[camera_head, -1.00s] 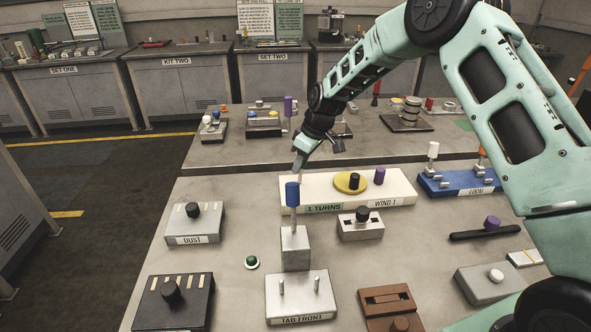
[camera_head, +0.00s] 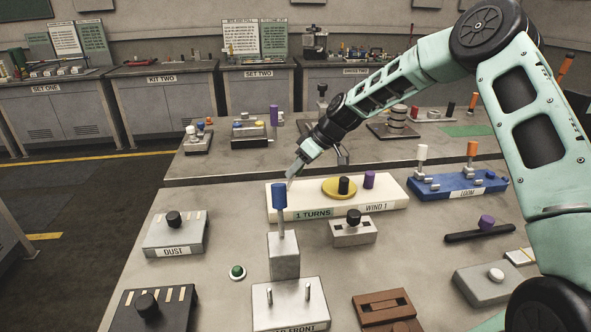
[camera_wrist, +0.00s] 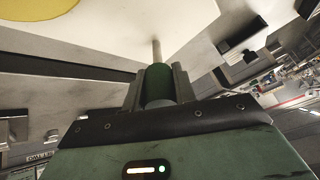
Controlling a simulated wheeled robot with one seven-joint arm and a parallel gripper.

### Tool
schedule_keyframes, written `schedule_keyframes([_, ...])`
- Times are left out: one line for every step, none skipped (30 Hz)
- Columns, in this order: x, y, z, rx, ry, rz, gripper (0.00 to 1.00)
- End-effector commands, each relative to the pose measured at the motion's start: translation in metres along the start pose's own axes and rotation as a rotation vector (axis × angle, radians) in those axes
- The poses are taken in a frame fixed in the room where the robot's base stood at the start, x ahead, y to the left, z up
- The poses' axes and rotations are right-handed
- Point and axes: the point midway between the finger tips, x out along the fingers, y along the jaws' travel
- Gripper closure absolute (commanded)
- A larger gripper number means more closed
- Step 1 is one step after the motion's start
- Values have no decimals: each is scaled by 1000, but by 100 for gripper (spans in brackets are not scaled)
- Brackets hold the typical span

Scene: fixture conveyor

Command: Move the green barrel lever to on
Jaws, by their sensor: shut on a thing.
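The green barrel (camera_wrist: 158,78) of the lever shows in the wrist view, on a pale rod that runs to the white panel. My gripper (camera_wrist: 159,88) is shut on it, one finger at each side. In the head view my gripper (camera_head: 292,174) is at the back left of the white panel (camera_head: 390,205), behind the blue-topped post. The green barrel cannot be made out there. The lever's on and off marks are not visible.
The blue-capped post (camera_head: 279,196) stands close in front of my gripper. A yellow disc (camera_head: 334,188) with a black knob and a purple knob (camera_head: 369,179) are on the white panel to the right. A grey block with a black knob (camera_head: 353,230) is in front of it.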

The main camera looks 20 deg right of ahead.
Motion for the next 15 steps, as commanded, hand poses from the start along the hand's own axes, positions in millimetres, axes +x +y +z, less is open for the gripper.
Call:
schedule_keyframes([-1,1,0,3,1,2,100])
schedule_keyframes([-1,1,0,3,1,2,100])
schedule_keyframes([-1,1,0,3,1,2,100])
schedule_keyframes([-1,1,0,3,1,2,100])
schedule_keyframes([-1,1,0,3,1,2,65])
schedule_keyframes([-1,1,0,3,1,2,54])
schedule_keyframes([-1,1,0,3,1,2,51])
schedule_keyframes([0,1,0,3,0,2,51])
schedule_keyframes([0,1,0,3,0,2,51])
schedule_keyframes([0,1,0,3,0,2,51])
schedule_keyframes([0,1,0,3,0,2,51])
schedule_keyframes([0,1,0,2,0,1,51])
schedule_keyframes([0,1,0,2,0,1,51])
schedule_keyframes([0,1,0,2,0,1,51])
schedule_keyframes([-1,1,0,2,0,1,51])
